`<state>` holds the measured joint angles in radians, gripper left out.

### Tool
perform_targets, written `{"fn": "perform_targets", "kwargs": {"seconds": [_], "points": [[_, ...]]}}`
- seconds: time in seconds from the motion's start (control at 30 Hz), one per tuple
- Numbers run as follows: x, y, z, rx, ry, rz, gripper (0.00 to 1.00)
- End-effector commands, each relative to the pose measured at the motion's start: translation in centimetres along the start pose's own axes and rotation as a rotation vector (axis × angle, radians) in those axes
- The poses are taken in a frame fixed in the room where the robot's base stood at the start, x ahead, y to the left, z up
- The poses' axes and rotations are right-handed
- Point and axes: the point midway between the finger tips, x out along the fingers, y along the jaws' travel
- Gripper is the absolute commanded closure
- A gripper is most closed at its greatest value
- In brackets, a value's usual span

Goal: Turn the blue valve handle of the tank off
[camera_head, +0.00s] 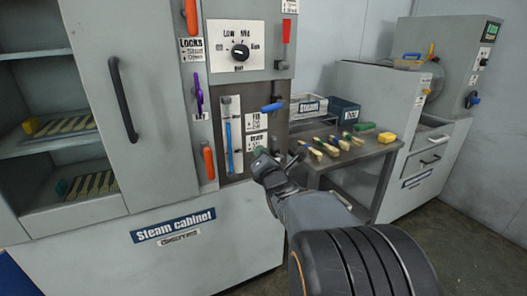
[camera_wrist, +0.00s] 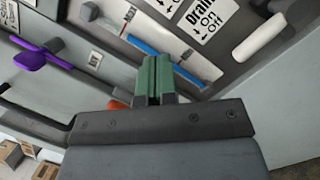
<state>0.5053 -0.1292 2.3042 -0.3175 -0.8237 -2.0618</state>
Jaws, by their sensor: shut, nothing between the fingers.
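The blue valve handle (camera_head: 272,107) sits on the steam cabinet's dark front panel, beside the upper white On/Off label (camera_head: 256,122). It lies roughly level, its grip toward the right. I do not make it out in the wrist view. My gripper (camera_head: 264,158) is below it, near the lower label, and apart from it. In the wrist view its green fingers (camera_wrist: 157,76) are together with nothing between them. The Drain label (camera_wrist: 207,22) and a white handle (camera_wrist: 258,38) show ahead and to the right there.
A blue gauge tube (camera_head: 229,147), a purple handle (camera_head: 198,95) and an orange handle (camera_head: 209,163) are left of my gripper. A red handle (camera_head: 286,31) and a dial (camera_head: 240,52) are above. A table (camera_head: 345,160) with brushes and bins stands to the right.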

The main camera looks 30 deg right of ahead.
Motion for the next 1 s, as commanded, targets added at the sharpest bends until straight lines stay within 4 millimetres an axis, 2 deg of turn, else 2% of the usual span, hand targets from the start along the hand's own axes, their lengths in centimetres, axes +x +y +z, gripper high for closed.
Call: {"fn": "perform_targets", "kwargs": {"seconds": [0.03, 0.13, 0.3, 0.47, 0.67, 1.0], "points": [[-0.3, -2.2, -0.6, -0.119, -0.048, 0.050, 1.00], [-0.7, -3.4, 0.0, -0.345, -0.144, 0.141, 1.00], [-1.5, -4.5, 0.8, -0.591, -0.270, 0.225, 1.00], [-1.5, -4.5, 1.2, -0.690, -0.325, 0.257, 1.00], [0.9, -3.4, 1.9, -0.705, -0.335, 0.263, 1.00], [6.8, -1.2, 3.2, -0.703, -0.333, 0.261, 1.00]]}}
